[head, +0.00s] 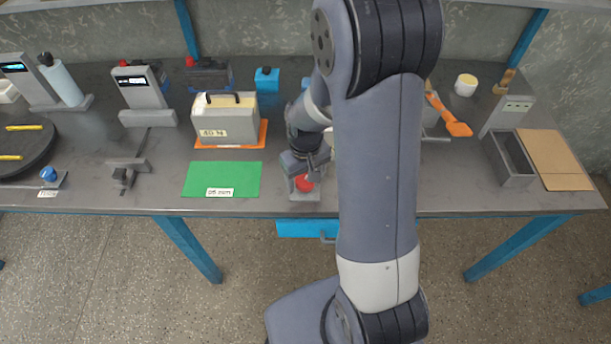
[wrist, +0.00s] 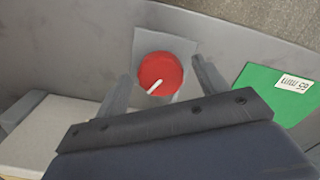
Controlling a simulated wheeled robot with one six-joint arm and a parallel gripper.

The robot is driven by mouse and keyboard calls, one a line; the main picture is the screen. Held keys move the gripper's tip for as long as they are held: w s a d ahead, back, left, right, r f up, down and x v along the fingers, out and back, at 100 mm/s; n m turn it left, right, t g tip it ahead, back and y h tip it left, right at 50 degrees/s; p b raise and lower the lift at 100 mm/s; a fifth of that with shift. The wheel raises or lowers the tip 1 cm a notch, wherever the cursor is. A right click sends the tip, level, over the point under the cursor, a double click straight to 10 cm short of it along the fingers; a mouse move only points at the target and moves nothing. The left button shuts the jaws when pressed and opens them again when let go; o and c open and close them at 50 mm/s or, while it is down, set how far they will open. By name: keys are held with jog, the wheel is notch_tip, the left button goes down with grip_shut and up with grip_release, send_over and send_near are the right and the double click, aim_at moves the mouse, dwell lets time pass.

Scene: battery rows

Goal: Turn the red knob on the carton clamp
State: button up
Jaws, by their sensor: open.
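The red knob (head: 304,183) sits on a small grey plate (head: 302,196) near the front edge of the table. In the wrist view the red knob (wrist: 160,72) is round, with a white pointer line toward its lower left edge. My gripper (head: 305,172) is over the knob from behind. In the wrist view my gripper (wrist: 165,80) is open, with one finger on each side of the knob and a gap visible at both sides. Whether a fingertip touches the knob cannot be told. My arm hides most of the clamp behind the knob.
A grey bin (head: 512,158) and an orange-handled tool (head: 450,117) are at right. The right front tabletop is clear.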

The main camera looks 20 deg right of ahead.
aim_at(305, 180)
notch_tip(305, 180, up, 11)
dwell(0.5)
jog(key=shift+f, duration=0.15)
dwell(0.4)
notch_tip(305, 180, down, 10)
jog(key=shift+f, duration=0.4)
jog(key=shift+n, duration=0.6)
